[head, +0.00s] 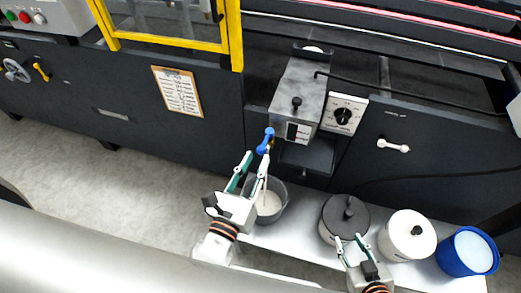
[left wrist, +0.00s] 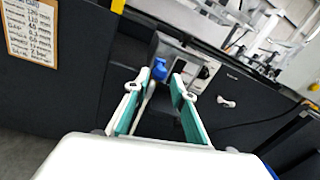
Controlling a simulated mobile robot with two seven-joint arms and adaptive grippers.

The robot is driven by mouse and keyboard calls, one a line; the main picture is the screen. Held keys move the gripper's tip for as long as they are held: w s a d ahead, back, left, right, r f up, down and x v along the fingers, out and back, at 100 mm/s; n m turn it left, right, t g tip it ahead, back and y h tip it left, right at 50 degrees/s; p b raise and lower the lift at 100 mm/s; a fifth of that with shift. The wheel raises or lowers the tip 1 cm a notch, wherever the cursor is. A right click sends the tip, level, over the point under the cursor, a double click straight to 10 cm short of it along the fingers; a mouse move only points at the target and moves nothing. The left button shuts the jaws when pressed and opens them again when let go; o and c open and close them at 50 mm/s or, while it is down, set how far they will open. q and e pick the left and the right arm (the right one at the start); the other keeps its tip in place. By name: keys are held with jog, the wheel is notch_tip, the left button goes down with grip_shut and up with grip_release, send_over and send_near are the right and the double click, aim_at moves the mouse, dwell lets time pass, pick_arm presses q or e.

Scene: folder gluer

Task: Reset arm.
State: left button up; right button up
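My left gripper (head: 257,156) is open, with its two green-lined fingers spread, above a grey pot (head: 282,205) holding pale contents. In the left wrist view its fingertips (left wrist: 154,82) are also apart. A blue-ended piece (head: 266,139) is just beyond the fingertips, below the grey machine box (head: 300,95); it shows in the left wrist view (left wrist: 158,69) above a pale shaft between the fingers. I cannot tell whether a finger touches it. My right gripper (head: 349,240) is low in the head view, its fingers apart and empty, by a dark lidded pot (head: 345,222).
A white pot with a dark knob (head: 405,236) and a blue container (head: 468,251) stand on the pale shelf (head: 305,222) to the right. A dial panel (head: 344,113) and white handle (head: 393,146) are on the dark machine. A clipboard (head: 179,91) hangs left. Floor at left is clear.

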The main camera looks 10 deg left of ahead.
pick_arm(q)
jog(key=shift+s, duration=0.4)
jog(key=s+a+f+n+g, duration=0.3)
jog(key=f+n, duration=0.6)
jog(key=n, duration=0.6)
jog(key=s+a+f+n+g, duration=0.4)
jog(key=a+f+n, duration=0.3)
jog(key=n, duration=0.9)
notch_tip(320, 180, down, 3)
jog(key=shift+s+f, duration=0.2)
jog(key=shift+s, duration=0.55)
jog(key=shift+a, duration=0.1)
